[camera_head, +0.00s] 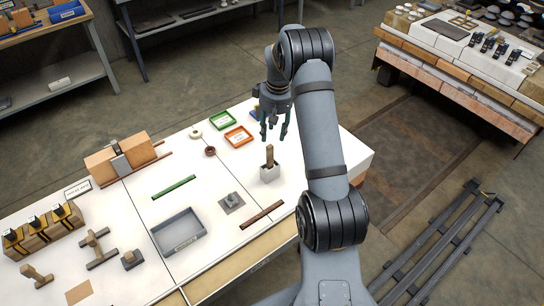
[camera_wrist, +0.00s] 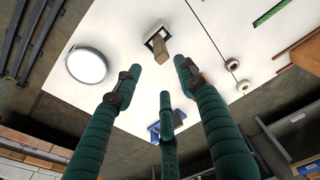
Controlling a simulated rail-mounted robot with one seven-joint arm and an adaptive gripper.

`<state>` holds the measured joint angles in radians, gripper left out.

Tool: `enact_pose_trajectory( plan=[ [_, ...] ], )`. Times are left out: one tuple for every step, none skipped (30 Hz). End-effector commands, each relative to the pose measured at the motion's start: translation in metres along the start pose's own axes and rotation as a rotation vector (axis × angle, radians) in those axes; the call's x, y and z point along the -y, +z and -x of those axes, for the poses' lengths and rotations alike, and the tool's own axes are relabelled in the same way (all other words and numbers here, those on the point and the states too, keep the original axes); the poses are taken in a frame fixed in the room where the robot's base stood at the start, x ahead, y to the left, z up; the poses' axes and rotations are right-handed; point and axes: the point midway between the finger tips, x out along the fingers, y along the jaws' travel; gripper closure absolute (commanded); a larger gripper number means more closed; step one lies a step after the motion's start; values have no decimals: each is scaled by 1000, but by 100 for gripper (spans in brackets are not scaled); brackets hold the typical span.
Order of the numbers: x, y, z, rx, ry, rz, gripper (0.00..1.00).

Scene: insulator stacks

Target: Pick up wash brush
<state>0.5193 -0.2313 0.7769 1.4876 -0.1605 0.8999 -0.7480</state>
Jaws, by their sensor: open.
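What looks like the wash brush (camera_head: 269,155) stands upright by its brown wooden handle in a small pale square holder (camera_head: 269,173) on the white table. Its bristles are hidden in the holder. In the wrist view the brown handle (camera_wrist: 158,47) and dark-mouthed holder lie just beyond my fingertips. My gripper (camera_head: 273,132) has teal fingers, spread open and empty. In the head view it hangs above and behind the brush, apart from it. In the wrist view the fingertips (camera_wrist: 160,80) surround empty space.
A green tray (camera_head: 220,120) and an orange tray (camera_head: 238,137) lie left of my gripper. A brown ring (camera_head: 210,151), a green bar (camera_head: 174,188), a brown bar (camera_head: 262,215) and a grey bin (camera_head: 178,236) lie on the table. A round white dish (camera_wrist: 87,66) shows in the wrist view.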

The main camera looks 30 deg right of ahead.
Motion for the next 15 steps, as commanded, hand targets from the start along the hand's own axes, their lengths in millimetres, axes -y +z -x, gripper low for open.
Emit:
enact_pose_trajectory(
  plan=[
    [1, 2, -9, 6, -3, 1, 59],
    [2, 2, -14, 6, -3, 1, 59],
    [1, 2, -20, 4, -3, 1, 59],
    [1, 2, -24, 5, -3, 1, 59],
    [1, 1, -28, 4, -2, 2, 59],
    [1, 1, -32, 3, -1, 1, 59],
    [1, 1, -34, 2, -1, 1, 59],
    [1, 1, -36, 1, -1, 1, 59],
    [1, 1, -38, 1, -1, 1, 59],
    [2, 2, -40, 1, -1, 1, 59],
    [2, 2, -42, 1, -1, 2, 59],
    [4, 4, -46, 4, -2, 2, 59],
    [5, 5, -49, 4, -2, 4, 59],
    [6, 6, -54, 4, -2, 3, 59],
    [8, 7, -59, 4, -2, 3, 59]
  ],
)
